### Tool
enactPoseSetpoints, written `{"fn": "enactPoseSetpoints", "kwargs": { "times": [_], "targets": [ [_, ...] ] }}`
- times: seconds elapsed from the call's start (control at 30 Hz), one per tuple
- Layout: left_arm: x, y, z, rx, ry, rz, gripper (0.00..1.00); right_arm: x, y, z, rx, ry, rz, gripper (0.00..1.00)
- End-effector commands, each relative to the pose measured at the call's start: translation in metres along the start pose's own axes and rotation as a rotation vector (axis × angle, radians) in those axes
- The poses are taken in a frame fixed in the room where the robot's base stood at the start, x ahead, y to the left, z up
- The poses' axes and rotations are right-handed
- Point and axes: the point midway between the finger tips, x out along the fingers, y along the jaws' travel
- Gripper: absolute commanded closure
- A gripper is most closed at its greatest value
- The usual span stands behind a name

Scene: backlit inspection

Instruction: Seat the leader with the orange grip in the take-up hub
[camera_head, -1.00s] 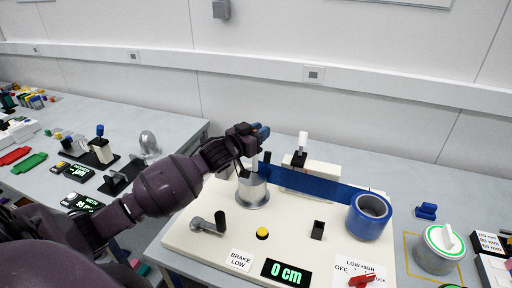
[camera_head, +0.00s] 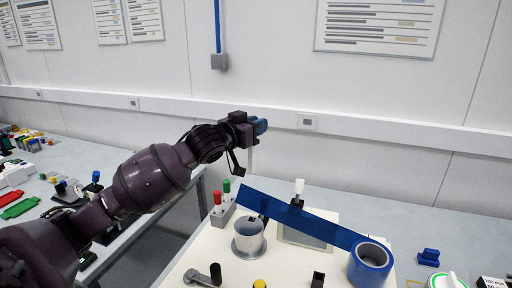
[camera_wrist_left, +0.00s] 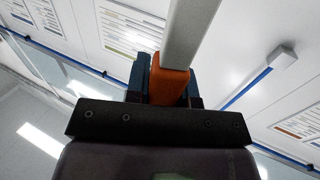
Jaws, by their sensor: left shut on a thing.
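My left gripper (camera_head: 258,126) is shut on the orange grip (camera_wrist_left: 168,88) of the leader, seen between its fingers in the left wrist view. The leader's pale bar (camera_head: 250,160) hangs below the gripper, and it shows large in the left wrist view (camera_wrist_left: 190,35). The take-up hub (camera_head: 248,240), a grey cylinder on a round flange, stands below, apart from the bar. A blue band (camera_head: 300,217) slopes from near the bar's lower end down to the blue roll (camera_head: 370,262). The exact join is unclear. My right gripper is not in view.
A grey holder (camera_head: 222,216) with a red and a green handle stands left of the hub. A white-topped post (camera_head: 299,190) is behind the band. A crank (camera_head: 205,276) and a yellow button (camera_head: 259,284) are in front. Space above the panel is clear.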

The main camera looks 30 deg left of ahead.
Motion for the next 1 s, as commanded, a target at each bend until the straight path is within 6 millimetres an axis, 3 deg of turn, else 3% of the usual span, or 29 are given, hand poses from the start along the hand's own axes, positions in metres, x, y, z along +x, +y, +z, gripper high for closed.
{"fn": "enactPoseSetpoints", "kwargs": {
  "times": [0.13,0.3,0.63,0.8,1.0],
  "targets": [
    [0.000,0.000,-0.020,0.001,0.001,0.000,1.00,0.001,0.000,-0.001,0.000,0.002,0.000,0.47],
    [0.000,0.002,-0.020,-0.002,-0.002,0.002,1.00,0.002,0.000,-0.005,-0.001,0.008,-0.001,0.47],
    [0.005,0.018,0.043,-0.009,-0.003,-0.047,1.00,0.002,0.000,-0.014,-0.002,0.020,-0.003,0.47],
    [0.005,0.018,0.074,-0.009,-0.002,-0.140,1.00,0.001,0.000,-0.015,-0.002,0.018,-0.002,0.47],
    [0.002,0.012,0.098,-0.005,-0.001,-0.265,1.00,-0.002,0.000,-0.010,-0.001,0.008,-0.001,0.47]
  ]
}}
